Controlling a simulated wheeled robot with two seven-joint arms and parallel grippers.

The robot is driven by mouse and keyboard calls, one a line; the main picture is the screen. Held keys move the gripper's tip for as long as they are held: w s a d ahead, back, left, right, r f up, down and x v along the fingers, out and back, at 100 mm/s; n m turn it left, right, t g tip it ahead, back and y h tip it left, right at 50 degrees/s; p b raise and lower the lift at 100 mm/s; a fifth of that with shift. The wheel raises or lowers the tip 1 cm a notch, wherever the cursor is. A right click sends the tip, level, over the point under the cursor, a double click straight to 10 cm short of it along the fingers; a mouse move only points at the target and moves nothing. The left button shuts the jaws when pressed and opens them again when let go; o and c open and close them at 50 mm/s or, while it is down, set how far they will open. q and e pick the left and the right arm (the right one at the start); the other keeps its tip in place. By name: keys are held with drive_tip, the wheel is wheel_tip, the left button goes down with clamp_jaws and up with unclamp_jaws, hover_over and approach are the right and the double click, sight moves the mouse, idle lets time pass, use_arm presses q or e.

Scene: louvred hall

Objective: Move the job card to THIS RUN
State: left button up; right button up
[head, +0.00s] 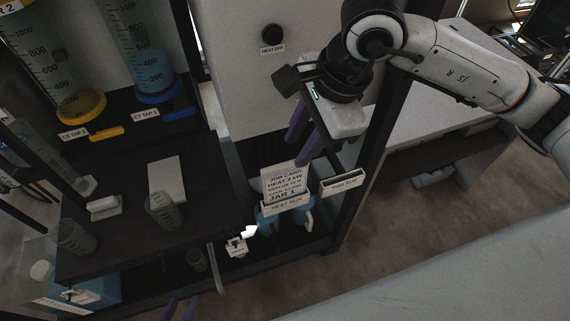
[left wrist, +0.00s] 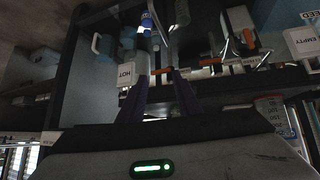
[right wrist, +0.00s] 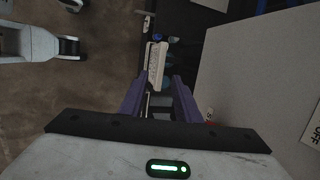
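The job card (head: 285,180) is a pale card with printed lines, "HEAT 2 kW" and "JAR 1" among them. It stands in the NEXT RUN holder (head: 286,204). The THIS RUN holder (head: 343,183) is to its right, with no card showing. My right gripper (head: 297,152) is open and empty, its purple fingers pointing down just above the card's top edge. In the right wrist view a pale lettered piece (right wrist: 156,65), seemingly the card or its holder, lies beyond the fingertips. My left gripper (head: 181,304) shows only its fingertips at the bottom edge; it is open in the left wrist view (left wrist: 158,85).
A dark bench (head: 125,230) on the left holds small beakers and a white block. Two graduated cylinders stand behind it. A HEAT OFF knob (head: 272,35) is on the pale panel above. A dark post (head: 365,160) rises right of THIS RUN.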

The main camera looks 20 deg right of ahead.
sight(287, 164)
drive_tip(key=b+x, duration=0.5)
drive_tip(key=x, duration=0.2)
drive_tip(key=shift+a+f, duration=0.1)
drive_tip(key=shift+f, duration=0.2)
drive_tip(key=shift+w+a+f+b, duration=0.1)
drive_tip(key=shift+f+b, duration=0.25)
drive_tip(key=shift+b, duration=0.15)
drive_tip(key=shift+f, duration=0.15)
drive_tip(key=shift+w+a, duration=0.1)
drive_tip(key=shift+b, duration=0.65)
drive_tip(key=shift+c, duration=0.5)
